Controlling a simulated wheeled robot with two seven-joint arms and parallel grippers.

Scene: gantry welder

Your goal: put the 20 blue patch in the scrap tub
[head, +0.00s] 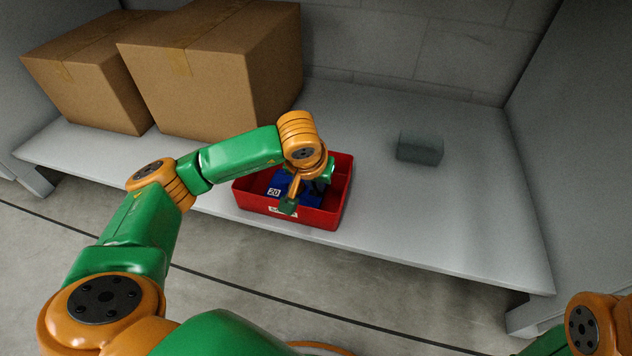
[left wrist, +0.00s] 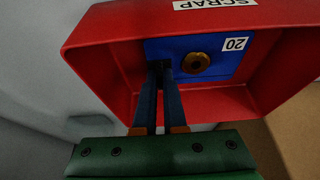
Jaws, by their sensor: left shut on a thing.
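The blue patch (head: 280,181) bears a white label reading 20 and is inside the red scrap tub (head: 341,192). In the left wrist view the patch (left wrist: 225,68) shows a round brass-coloured knob and lies within the walls of the tub (left wrist: 105,45), which has a SCRAP label. My left gripper (left wrist: 160,72) reaches down into the tub and is shut on the patch near its edge. Its fingers hide part of the patch. I cannot tell whether the patch touches the tub floor. My right gripper is not in view.
The tub stands at the front edge of a grey shelf (head: 420,215). Two cardboard boxes (head: 215,75) stand at the back left. A grey translucent block (head: 420,148) sits at the right. The shelf right of the tub is mostly clear.

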